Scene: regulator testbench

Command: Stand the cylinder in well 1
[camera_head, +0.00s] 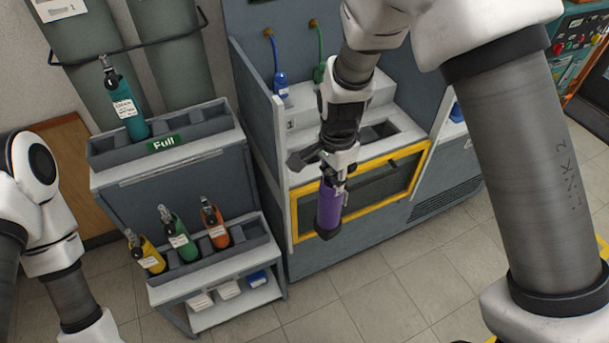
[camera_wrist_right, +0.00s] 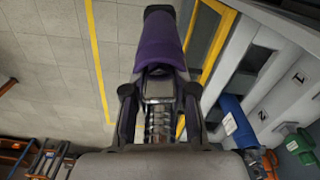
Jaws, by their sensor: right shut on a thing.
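The purple cylinder (camera_head: 328,207) hangs roughly upright below my right gripper (camera_head: 338,168), in front of the testbench's yellow-framed panel. In the right wrist view the cylinder (camera_wrist_right: 161,40) points away between the fingers of the right gripper (camera_wrist_right: 159,92), which is shut on its valve end. The testbench (camera_head: 360,80) has a grey ledge with a dark recess (camera_head: 379,131), partly hidden by my right arm. The right wrist view shows a label "1" (camera_wrist_right: 298,76) and a label "2" (camera_wrist_right: 262,114) on the bench. My left gripper is out of view.
A blue hose connector (camera_head: 281,84) and a green one (camera_head: 320,72) hang at the bench's back. Left stand the "Full" rack (camera_head: 205,143) with a teal cylinder (camera_head: 124,108) and a lower rack (camera_head: 190,268) with yellow, green and orange cylinders. Floor in front is clear.

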